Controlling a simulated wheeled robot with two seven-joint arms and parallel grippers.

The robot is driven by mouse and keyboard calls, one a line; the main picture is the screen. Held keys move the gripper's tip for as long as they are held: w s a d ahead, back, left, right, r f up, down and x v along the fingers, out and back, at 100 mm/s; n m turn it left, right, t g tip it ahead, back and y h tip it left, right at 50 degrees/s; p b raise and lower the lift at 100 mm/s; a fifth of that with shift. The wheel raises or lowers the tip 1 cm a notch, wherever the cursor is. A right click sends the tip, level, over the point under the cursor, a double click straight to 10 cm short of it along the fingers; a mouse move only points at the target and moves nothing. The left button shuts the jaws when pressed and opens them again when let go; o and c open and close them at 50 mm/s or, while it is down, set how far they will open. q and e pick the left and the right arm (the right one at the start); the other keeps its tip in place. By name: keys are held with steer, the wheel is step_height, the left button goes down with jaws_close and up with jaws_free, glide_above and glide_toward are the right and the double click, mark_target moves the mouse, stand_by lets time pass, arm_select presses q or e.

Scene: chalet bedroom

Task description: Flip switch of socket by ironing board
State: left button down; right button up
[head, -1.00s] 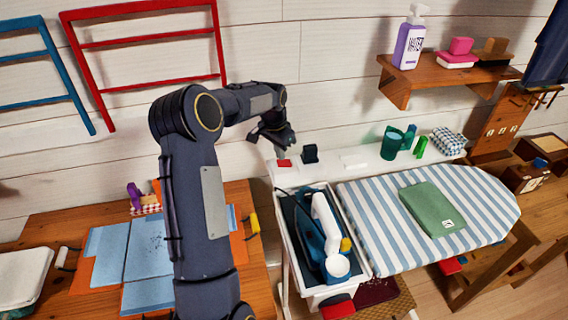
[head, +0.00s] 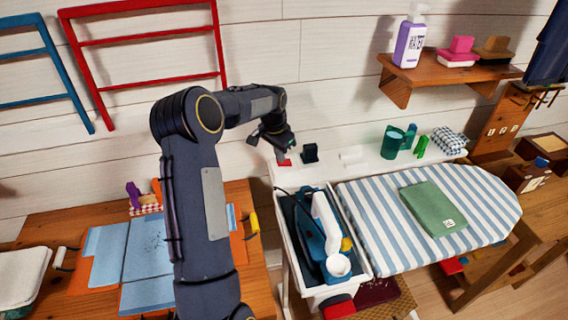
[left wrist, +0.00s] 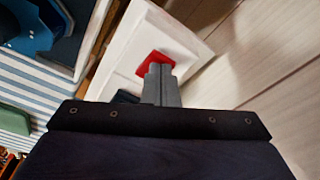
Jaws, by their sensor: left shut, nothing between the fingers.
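The red switch (head: 284,162) sits on the left end of a white ledge or socket strip (head: 368,168) beside the ironing board. My left gripper (head: 281,155) is shut and empty, pointing down at the red switch and partly covering it. In the left wrist view the shut fingertips (left wrist: 159,70) overlap the near part of the red switch (left wrist: 152,59); I cannot tell whether they touch it. A black plug (head: 310,153) stands just right of the switch. The striped ironing board (head: 385,215) lies to the right. My right gripper is not in view.
A blue and white iron (head: 330,230) rests in a white tray (head: 365,267) below the switch. Green cups (head: 392,144) and a checked cloth (head: 448,141) stand farther right on the ledge. A folded green cloth (head: 430,210) lies on the board. A wooden table (head: 30,225) is at left.

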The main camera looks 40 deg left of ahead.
arm_select(q)
steer(key=shift+f+b, duration=0.9)
steer(key=shift+f, duration=0.25)
steer(key=shift+r+p, duration=0.9)
steer(key=shift+r, duration=0.1)
steer(key=r+p, duration=0.1)
steer(key=r, duration=0.1)
steer(key=shift+s+d+r+p, duration=0.1)
steer(key=shift+d+r+p, duration=0.1)
steer(key=shift+r+p, duration=0.15)
steer(key=shift+a+r+p, duration=0.15)
steer(key=shift+r+p, duration=1)
steer(key=shift+r, duration=0.3)
